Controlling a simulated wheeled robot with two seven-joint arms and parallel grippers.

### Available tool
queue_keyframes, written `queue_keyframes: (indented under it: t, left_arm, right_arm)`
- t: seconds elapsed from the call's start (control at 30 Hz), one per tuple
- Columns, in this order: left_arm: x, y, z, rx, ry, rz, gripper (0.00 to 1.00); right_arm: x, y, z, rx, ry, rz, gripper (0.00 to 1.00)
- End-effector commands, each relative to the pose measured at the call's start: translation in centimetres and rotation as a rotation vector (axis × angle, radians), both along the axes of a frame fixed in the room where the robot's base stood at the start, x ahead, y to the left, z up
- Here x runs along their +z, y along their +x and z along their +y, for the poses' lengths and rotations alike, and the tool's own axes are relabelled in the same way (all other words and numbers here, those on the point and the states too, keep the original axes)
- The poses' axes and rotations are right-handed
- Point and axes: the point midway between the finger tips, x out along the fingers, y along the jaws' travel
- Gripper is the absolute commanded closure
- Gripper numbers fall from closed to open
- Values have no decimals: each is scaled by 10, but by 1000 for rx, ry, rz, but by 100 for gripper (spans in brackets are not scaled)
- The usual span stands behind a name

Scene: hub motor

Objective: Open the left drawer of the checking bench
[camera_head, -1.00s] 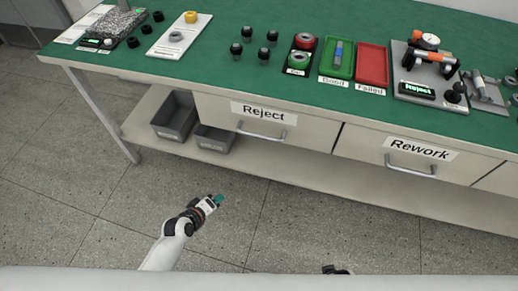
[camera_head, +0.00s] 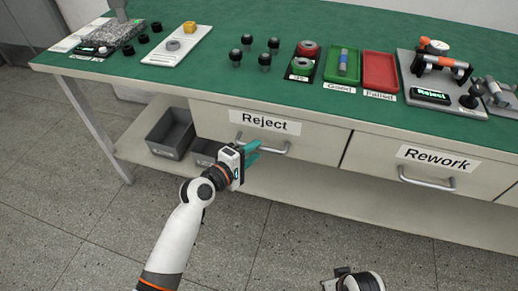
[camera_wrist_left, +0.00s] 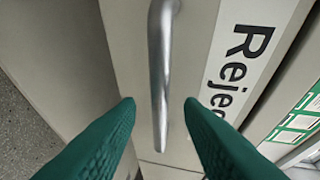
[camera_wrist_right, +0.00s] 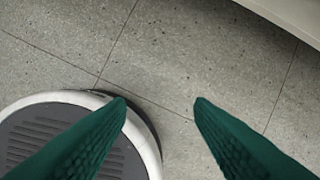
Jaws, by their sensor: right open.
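The left drawer (camera_head: 310,140), labelled "Reject" (camera_head: 265,122), is shut under the green bench top. Its silver bar handle (camera_head: 270,150) is partly hidden behind my left gripper (camera_head: 254,152). In the left wrist view the handle (camera_wrist_left: 160,75) lies between and beyond the two green fingertips of my left gripper (camera_wrist_left: 160,103), which are open and apart from each other. I cannot tell whether they touch the handle. My right gripper (camera_wrist_right: 160,101) is open and empty over the floor; in the head view only part of its arm shows at the bottom.
The "Rework" drawer (camera_head: 480,180) with its own handle (camera_head: 428,180) is to the right. Grey bins (camera_head: 170,135) stand on the lower shelf at the left. The green bench top (camera_head: 220,85) carries trays, parts and a fixture. The floor in front is clear.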

Motion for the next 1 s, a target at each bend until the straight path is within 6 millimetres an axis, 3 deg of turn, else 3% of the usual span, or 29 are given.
queue_keyframes:
  t: [0.2,0.57,0.8,1.0]
  left_arm:
    - [-6,20,-15,1,1,-1,66]
    - [-6,24,-19,1,2,-1,66]
    - [-6,24,-18,1,1,-1,100]
    - [-6,24,-18,1,2,0,100]
  right_arm:
    - [18,1,0,-2,0,-10,52]
    - [23,1,0,-2,1,-12,52]
    - [23,1,0,-2,1,-12,52]
    - [23,1,0,-2,1,-12,52]
